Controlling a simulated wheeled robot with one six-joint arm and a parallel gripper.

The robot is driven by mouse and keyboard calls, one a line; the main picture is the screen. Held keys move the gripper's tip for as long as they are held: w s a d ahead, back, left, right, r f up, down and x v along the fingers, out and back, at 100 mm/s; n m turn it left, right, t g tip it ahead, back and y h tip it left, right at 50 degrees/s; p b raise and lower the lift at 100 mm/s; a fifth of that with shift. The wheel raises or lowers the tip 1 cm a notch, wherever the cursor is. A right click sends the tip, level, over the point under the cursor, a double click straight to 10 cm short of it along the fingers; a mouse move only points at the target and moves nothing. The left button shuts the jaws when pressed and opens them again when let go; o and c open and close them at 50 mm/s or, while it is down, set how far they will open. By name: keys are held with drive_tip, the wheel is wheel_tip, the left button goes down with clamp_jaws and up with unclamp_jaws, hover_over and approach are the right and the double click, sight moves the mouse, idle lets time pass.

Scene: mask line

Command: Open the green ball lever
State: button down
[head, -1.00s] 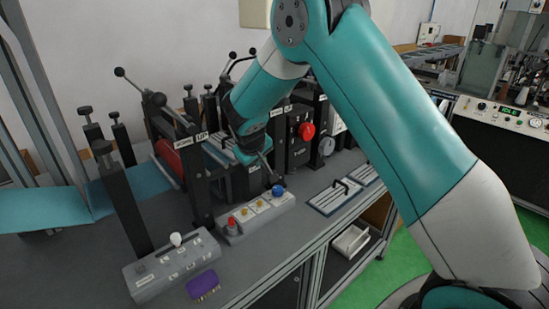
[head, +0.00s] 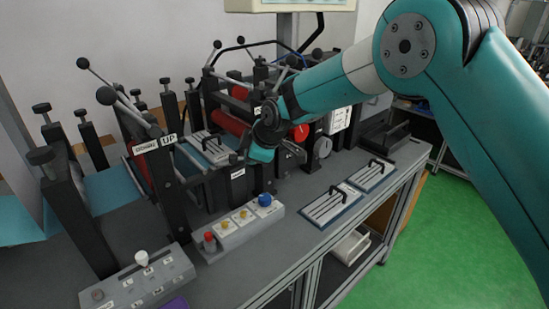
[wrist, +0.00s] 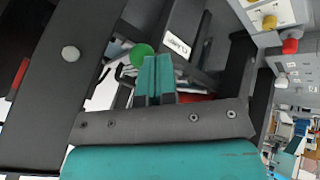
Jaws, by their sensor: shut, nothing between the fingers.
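The green ball (wrist: 141,53) shows in the wrist view, just beyond and left of my fingertips. A dark rod lies close to it, and part of the lever is hidden behind my fingers. My gripper (wrist: 155,62) has teal fingers closed together with nothing between them. The fingertips overlap the ball's lower right edge in the picture; I cannot tell whether they touch it. In the head view my gripper (head: 262,153) is at the front of the machine, above the button box. I cannot make out the green ball there.
Dark machine posts (wrist: 65,60) stand close around the gripper. A button box (head: 240,222) with red, yellow and blue buttons sits on the bench below. Black-ball levers (head: 107,95) rise at left. Two flat trays (head: 330,207) lie at right. Green floor is clear beyond the bench.

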drive_tip(key=shift+w+d+b, duration=0.15)
drive_tip(key=shift+w+b, duration=0.15)
drive_tip(key=shift+w, duration=0.1)
idle(0.5)
